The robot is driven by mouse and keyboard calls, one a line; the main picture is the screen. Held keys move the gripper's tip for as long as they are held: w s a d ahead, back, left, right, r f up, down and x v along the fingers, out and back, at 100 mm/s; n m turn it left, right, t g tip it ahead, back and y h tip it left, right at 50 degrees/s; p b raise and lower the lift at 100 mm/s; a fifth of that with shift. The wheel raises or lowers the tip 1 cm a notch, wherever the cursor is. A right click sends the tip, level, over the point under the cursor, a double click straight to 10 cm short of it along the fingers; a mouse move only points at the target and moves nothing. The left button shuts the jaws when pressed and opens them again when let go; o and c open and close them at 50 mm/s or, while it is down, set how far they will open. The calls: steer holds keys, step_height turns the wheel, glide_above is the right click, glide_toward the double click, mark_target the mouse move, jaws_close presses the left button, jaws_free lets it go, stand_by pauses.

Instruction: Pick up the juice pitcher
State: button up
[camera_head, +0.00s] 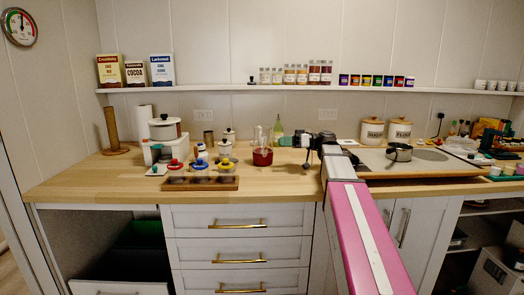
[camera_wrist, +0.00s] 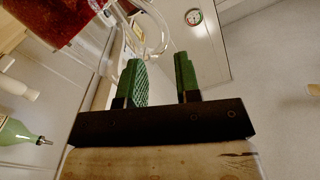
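The juice pitcher (camera_head: 262,157) is a clear vessel with deep red juice, upright on the wooden counter near its front middle. In the wrist view its red body (camera_wrist: 62,22) fills the top left corner, and its clear curved handle (camera_wrist: 163,32) reaches toward my fingers. My gripper (camera_head: 284,141) points left, just right of the pitcher and a little above its juice. In the wrist view my two green fingers (camera_wrist: 160,68) stand apart with a gap between them. They look empty. I cannot tell whether the handle reaches into the gap.
A green bottle (camera_head: 278,130) stands behind the pitcher; it also shows in the wrist view (camera_wrist: 16,132). A pan (camera_head: 399,152) and two canisters (camera_head: 372,132) are right. A shelf (camera_head: 220,88) runs above.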

mark_target(264, 143)
steer(key=a, duration=0.8)
steer(key=shift+s+f, duration=0.15)
steer(key=shift+s, duration=0.05)
jaws_close()
